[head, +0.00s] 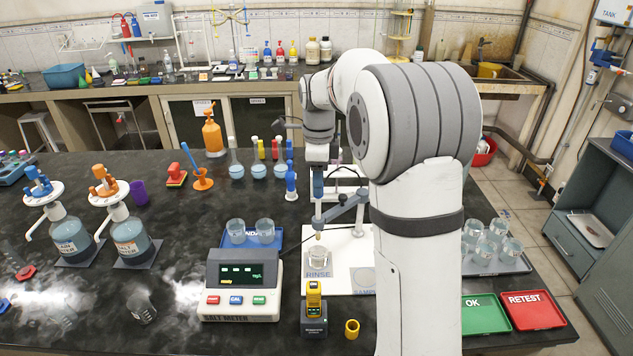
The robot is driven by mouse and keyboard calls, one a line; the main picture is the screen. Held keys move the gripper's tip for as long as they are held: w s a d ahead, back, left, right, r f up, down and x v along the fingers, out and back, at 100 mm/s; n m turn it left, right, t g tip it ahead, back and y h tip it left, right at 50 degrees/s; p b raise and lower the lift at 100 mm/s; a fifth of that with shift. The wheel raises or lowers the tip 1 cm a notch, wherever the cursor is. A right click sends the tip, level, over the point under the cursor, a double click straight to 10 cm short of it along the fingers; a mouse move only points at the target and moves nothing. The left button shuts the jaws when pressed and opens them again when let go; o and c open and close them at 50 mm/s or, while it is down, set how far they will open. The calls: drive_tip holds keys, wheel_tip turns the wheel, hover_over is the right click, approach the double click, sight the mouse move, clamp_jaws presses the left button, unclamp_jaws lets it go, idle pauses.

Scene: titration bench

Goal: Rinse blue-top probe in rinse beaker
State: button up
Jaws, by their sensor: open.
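The blue-top probe (318,187) stands upright at the end of a grey holder arm, its narrow tip pointing down. The tip is over the mouth of the rinse beaker (318,262); I cannot tell whether it is inside the glass. The small clear beaker sits on the spot marked RINSE on a white board (338,282). My gripper (318,170) points down just above the blue top, open. Its fingers are small and partly hidden here, and I cannot tell whether they touch the probe.
A salt meter (242,285) stands left of the board, with a blue tray behind it. A yellow-and-black device (314,308) and a yellow cup (352,329) are in front. Green (485,314) and red (532,310) trays lie right. My arm hides part of the board.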

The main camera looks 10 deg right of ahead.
drive_tip(key=shift+f, duration=1)
drive_tip(key=shift+c, duration=0.2)
clamp_jaws()
